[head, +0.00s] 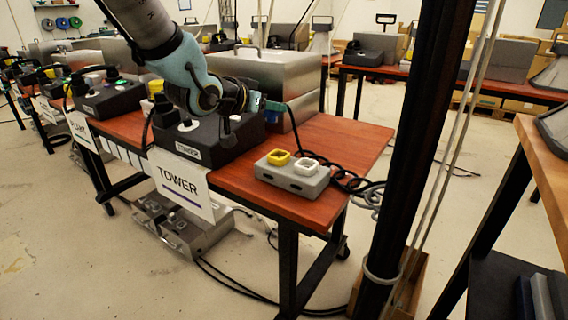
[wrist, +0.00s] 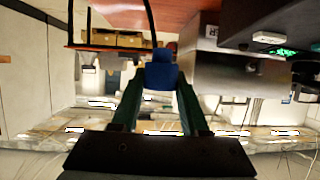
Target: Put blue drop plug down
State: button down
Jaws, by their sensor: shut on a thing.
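In the wrist view, a blue plug (wrist: 162,75) sits between the two green fingers of my gripper (wrist: 162,88), which is shut on it. A black cord runs from the plug toward the top of that view. In the head view, my gripper (head: 267,105) is held above the right side of the wooden table, and the plug is too small to make out clearly. A grey block (head: 291,184) with a yellow socket (head: 278,158) and a white socket (head: 307,166) stands on the table near its front right, below and apart from my gripper.
A black phone box (head: 205,139) and a large grey metal case (head: 285,72) stand close to my arm. Black cables (head: 345,180) lie across the table's right end. A dark post (head: 420,130) rises at the right. Bare tabletop (head: 340,140) shows beyond the block.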

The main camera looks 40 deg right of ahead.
jog(key=shift+g, duration=0.4)
jog(key=f, duration=0.1)
jog(key=s+f, duration=0.1)
jog(key=f, duration=0.1)
jog(key=d+f, duration=0.1)
jog(key=shift+s+f+b, duration=0.3)
jog(key=shift+f+b, duration=0.05)
jog(key=shift+f, duration=2.25)
jog(key=shift+f, duration=0.1)
jog(key=shift+f+b, duration=0.15)
jog(key=shift+b, duration=0.25)
jog(key=shift+c, duration=2.1)
grip_release()
